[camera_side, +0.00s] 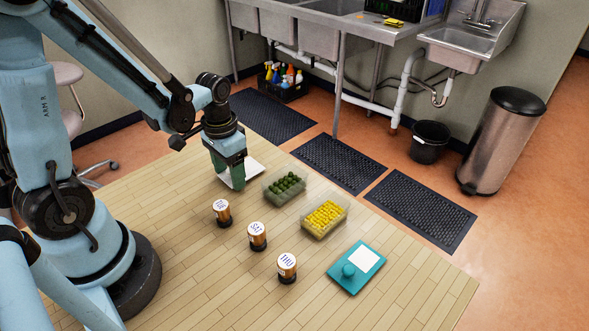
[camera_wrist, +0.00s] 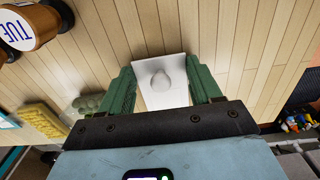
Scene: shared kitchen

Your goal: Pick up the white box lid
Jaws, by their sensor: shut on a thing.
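The white box lid (camera_wrist: 150,97) is a flat white plate with a round white knob in its middle. In the wrist view it lies between the two green fingers of my gripper (camera_wrist: 165,88), which are shut on it with a finger at each side edge. In the side view the lid (camera_side: 254,166) shows partly behind my gripper (camera_side: 234,178), low over the far part of the wooden table. Part of the lid is hidden by the fingers, and I cannot tell whether it touches the table.
To the right stand a clear box of green pieces (camera_side: 284,187) and one of yellow pieces (camera_side: 324,217). Labelled jars (camera_side: 222,215), (camera_side: 257,238), (camera_side: 287,270) stand in front. The near right tabletop is clear.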

